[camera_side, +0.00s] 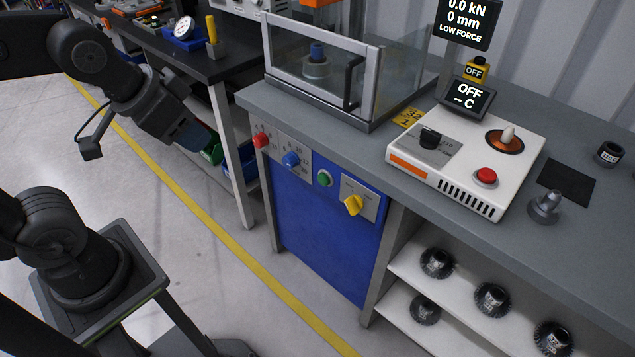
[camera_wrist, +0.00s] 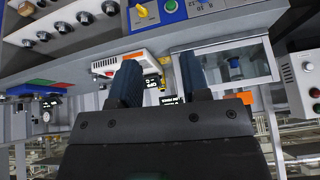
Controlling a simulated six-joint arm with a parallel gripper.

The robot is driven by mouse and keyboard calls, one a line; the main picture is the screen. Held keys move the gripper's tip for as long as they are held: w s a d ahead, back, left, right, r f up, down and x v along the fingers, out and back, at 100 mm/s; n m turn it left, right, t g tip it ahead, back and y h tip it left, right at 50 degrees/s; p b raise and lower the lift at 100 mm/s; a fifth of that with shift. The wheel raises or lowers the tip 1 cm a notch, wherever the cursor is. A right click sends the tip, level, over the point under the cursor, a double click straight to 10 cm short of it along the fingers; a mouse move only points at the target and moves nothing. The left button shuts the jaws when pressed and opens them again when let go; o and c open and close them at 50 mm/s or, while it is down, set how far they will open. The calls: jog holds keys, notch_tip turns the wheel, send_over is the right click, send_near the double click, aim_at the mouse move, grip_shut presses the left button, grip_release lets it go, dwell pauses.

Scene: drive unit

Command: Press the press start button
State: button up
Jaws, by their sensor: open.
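A round green button (camera_side: 324,178) sits on the front panel of the blue press cabinet (camera_side: 325,235), between a blue knob (camera_side: 291,159) and a yellow knob (camera_side: 353,204). It also shows at the top edge of the wrist view (camera_wrist: 170,6), where the scene appears upside down. Its label is too small to read. My gripper (camera_side: 200,138) is at the upper left of the side view, well apart from the panel and left of it. In the wrist view, its two dark blue fingers (camera_wrist: 160,75) are spread with nothing between them.
A glass-walled press enclosure (camera_side: 320,75) stands on the cabinet. A display (camera_side: 467,22) reads 0.0 kN, 0 mm, LOW FORCE. A white box (camera_side: 445,180) with a red button (camera_side: 486,176) sits right. A dark bench (camera_side: 165,50) stands behind my gripper. Floor before the panel is clear.

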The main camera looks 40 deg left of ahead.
jog(key=w+f+m, duration=0.1)
jog(key=w+f, duration=0.1)
jog(key=w, duration=0.1)
jog(key=w+f+m, duration=0.2)
jog(key=w+f+m+t, duration=0.1)
jog(key=w, duration=0.2)
jog(key=shift+w+a+f+m, duration=0.25)
jog(key=shift+w+f+m, duration=0.05)
jog(key=shift+f+m, duration=0.1)
jog(key=c, duration=0.6)
jog(key=w+f+m, duration=0.1)
jog(key=w+f, duration=0.1)
jog(key=w+f+m, duration=0.2)
jog(key=f, duration=0.1)
jog(key=shift+w+a+f+m+t, duration=0.15)
jog(key=shift+w+f+m+t, duration=0.15)
jog(key=shift+w+t, duration=0.1)
grip_shut()
jog(key=w+f+m+t, duration=0.1)
jog(key=w+f+m, duration=0.2)
jog(key=f+m, duration=0.5)
notch_tip(320, 180, down, 7)
jog(key=shift+w+a+m+t, duration=0.2)
jog(key=shift+m+t, duration=0.1)
jog(key=shift+t, duration=0.1)
